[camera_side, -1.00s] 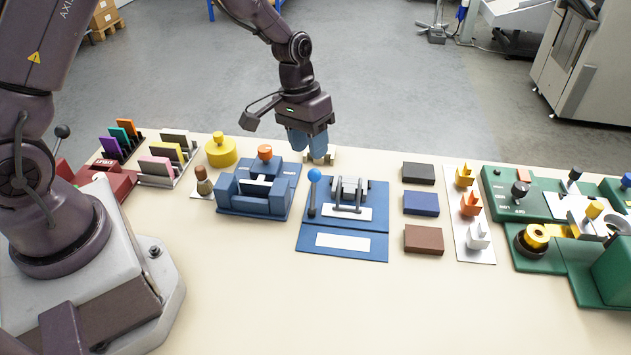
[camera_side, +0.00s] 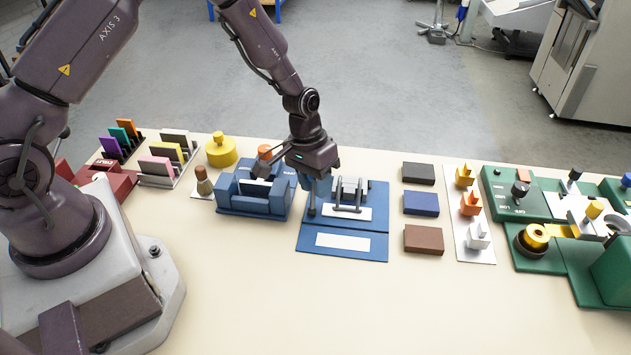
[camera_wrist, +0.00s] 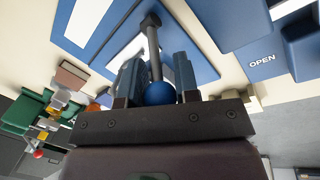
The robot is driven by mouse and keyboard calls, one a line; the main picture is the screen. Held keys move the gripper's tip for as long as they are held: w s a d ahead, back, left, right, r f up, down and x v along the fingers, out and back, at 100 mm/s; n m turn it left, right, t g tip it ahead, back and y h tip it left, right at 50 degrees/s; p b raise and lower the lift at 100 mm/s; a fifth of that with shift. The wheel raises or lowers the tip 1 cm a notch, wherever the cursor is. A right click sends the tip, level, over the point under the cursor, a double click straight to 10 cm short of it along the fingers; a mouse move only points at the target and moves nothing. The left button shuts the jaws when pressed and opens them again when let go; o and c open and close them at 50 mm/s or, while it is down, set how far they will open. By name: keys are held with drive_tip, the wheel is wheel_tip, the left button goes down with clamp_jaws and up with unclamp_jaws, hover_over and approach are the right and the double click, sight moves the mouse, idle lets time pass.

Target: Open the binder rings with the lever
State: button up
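The blue binder board (camera_side: 345,250) lies on the table, with the ring mechanism (camera_side: 350,190) on its upper part. The lever is a grey rod (camera_side: 312,207) standing left of the rings, and it also shows in the wrist view (camera_wrist: 153,45). Its blue ball (camera_wrist: 159,94) sits between my two fingers in the wrist view; in the side view my gripper hides it. My gripper (camera_side: 314,183) points down over the lever. In the wrist view its fingers (camera_wrist: 158,82) stand apart on either side of the ball and rod, with gaps visible at the rod.
A blue fixture (camera_side: 255,205) with an orange knob (camera_side: 265,151) stands close left of my gripper. Dark, blue and brown blocks (camera_side: 421,203) lie to the right. The front of the table (camera_side: 300,310) is clear.

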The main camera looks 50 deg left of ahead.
sight(311, 225)
clamp_jaws()
drive_tip(key=shift+s, duration=0.1)
drive_tip(key=d+t+y, duration=0.1)
drive_tip(key=s+t+y, duration=0.1)
drive_tip(key=t+y, duration=0.1)
drive_tip(key=shift+s+d+r, duration=0.25)
drive_tip(key=shift+d+r, duration=0.15)
drive_tip(key=t+y, duration=0.1)
drive_tip(key=s+d+t+y, duration=0.1)
drive_tip(key=shift+s+m+t, duration=0.1)
drive_tip(key=shift+m+t, duration=0.2)
drive_tip(key=shift+s+d+f+t+y, duration=0.15)
drive_tip(key=shift+s+d+t+y, duration=0.2)
drive_tip(key=shift+t+y, duration=0.45)
drive_tip(key=shift+s+f, duration=0.1)
drive_tip(key=o, duration=0.6)
unclamp_jaws()
